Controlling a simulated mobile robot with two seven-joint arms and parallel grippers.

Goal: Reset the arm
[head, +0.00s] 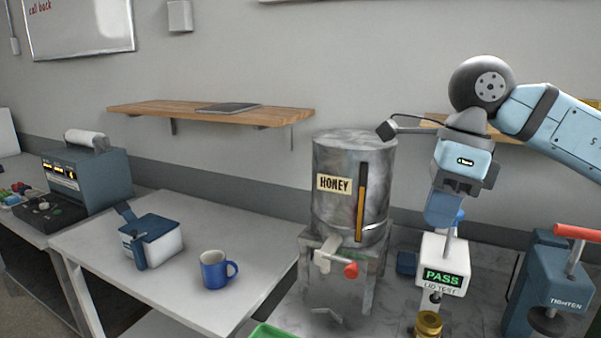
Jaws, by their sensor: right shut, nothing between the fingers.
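My right arm comes in from the right edge, and its gripper (440,218) points down above the white lid tester (441,258), which has a green PASS display. The gripper is shut with nothing held. Its fingertips overlap the top of the tester in the picture; I cannot tell whether they touch it. A gold jar lid (429,322) shows below the tester, partly cut off by the bottom edge. My left arm and gripper are not in view.
A metal honey tank (352,190) with a red-handled tap stands left of the gripper. A blue tightening press (556,285) stands right. A blue mug (214,270) and a blue-white device (150,240) sit on the white table (95,240). A wooden shelf (180,115) is behind.

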